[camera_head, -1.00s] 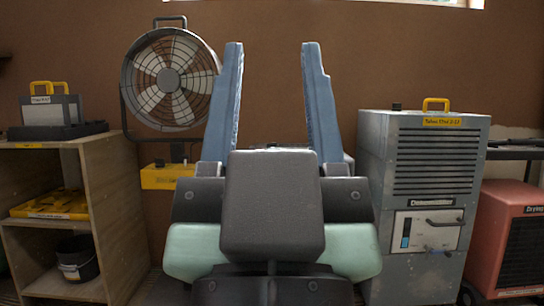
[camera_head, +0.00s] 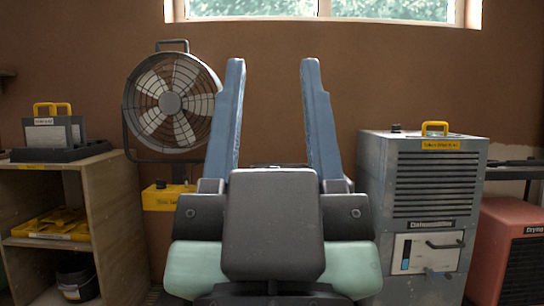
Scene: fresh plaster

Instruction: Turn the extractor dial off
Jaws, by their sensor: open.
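My gripper (camera_head: 273,62) stands in the middle of the view, its two blue fingers pointing up and wide apart, with nothing between them. A caged round fan (camera_head: 172,103) is left of the fingers. Below it is a yellow box (camera_head: 168,197) with a small black knob (camera_head: 160,184) on top. A grey dehumidifier (camera_head: 420,225) stands right of the gripper, with a small black knob (camera_head: 396,128) on its top. No label reading extractor is legible, so I cannot tell which knob is the extractor dial. My gripper appears apart from both knobs and hides what is behind it.
A wooden shelf unit (camera_head: 118,220) at left holds a grey case (camera_head: 50,135) with yellow handles, a yellow tray (camera_head: 50,224) and a dark bucket (camera_head: 76,277). A red dryer (camera_head: 508,255) stands at far right. A window (camera_head: 320,10) is above the brown wall.

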